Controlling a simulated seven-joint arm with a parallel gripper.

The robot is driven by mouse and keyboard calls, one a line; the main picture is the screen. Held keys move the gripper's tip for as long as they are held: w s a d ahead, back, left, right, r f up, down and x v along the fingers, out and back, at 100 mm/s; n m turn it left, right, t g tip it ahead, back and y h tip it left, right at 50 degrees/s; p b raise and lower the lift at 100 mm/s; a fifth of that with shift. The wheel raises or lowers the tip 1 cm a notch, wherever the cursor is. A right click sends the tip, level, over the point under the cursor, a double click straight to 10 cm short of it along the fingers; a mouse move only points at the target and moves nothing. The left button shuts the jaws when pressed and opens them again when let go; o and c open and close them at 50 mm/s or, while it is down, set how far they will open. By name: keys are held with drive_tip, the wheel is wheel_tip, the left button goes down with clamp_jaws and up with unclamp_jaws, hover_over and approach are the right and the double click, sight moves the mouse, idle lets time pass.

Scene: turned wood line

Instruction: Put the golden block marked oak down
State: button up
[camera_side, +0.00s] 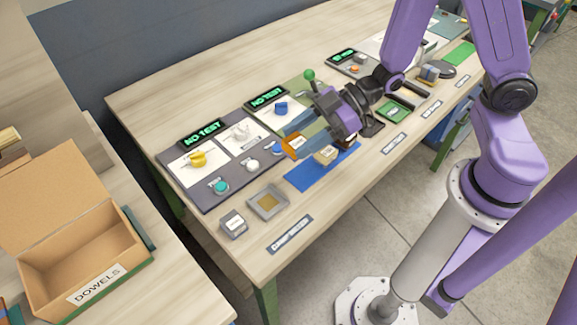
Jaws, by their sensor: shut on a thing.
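My gripper (296,139) reaches down and to the left over the middle of the bench. Its fingers are shut on a golden-orange block (291,150) with a pale face. The fingers cover part of the block, and any word on it is too small to read. The block appears near the left end of a blue mat (304,181); I cannot tell whether it touches anything below. A tan block (326,156) sits on the blue mat, just right of the held block.
A grey tray with a golden recess (268,202) and a grey labelled block (234,224) stand at the bench's front left. Panels with knobs, buttons and green "NO TEST" displays (204,133) line the back. A green tray (394,112) lies to the right. A "DOWELS" box (96,285) stands left.

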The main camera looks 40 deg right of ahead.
hover_over(274, 200)
drive_tip(key=f, duration=0.1)
drive_tip(key=shift+n+g, duration=0.3)
drive_tip(key=shift+g, duration=0.1)
drive_tip(key=shift+f, duration=4.15)
drive_tip(key=shift+f, duration=0.15)
drive_tip(key=o, duration=1)
drive_tip(key=shift+r, duration=0.2)
drive_tip(key=v, duration=1.2)
drive_tip(key=shift+w+d+f, duration=0.1)
drive_tip(key=shift+f, duration=0.05)
